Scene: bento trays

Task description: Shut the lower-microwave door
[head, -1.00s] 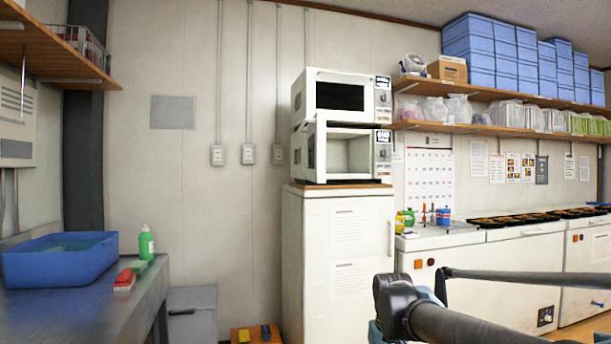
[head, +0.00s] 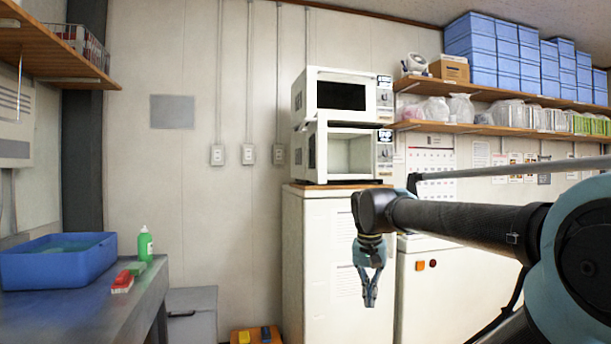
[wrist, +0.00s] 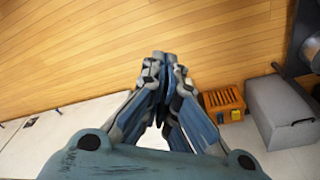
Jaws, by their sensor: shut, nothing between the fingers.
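The lower microwave (head: 384,153) stands on the white cabinet under the upper microwave (head: 342,95). Its pale cavity is uncovered and looks empty. Its door (head: 320,152) is open at the left side of the cavity, seen nearly edge-on. My gripper (head: 370,303) hangs fingers-down in front of the cabinet, below and apart from the microwave. It is shut and empty; in the wrist view its fingertips (wrist: 165,58) meet above the wooden floor.
The white cabinet (head: 305,250) bears both microwaves. Wall shelves with blue boxes (head: 485,50) and bags are on the right. A steel counter with a blue tub (head: 60,260) is on the left. A grey box (head: 192,312) and an orange crate (wrist: 222,100) stand on the floor.

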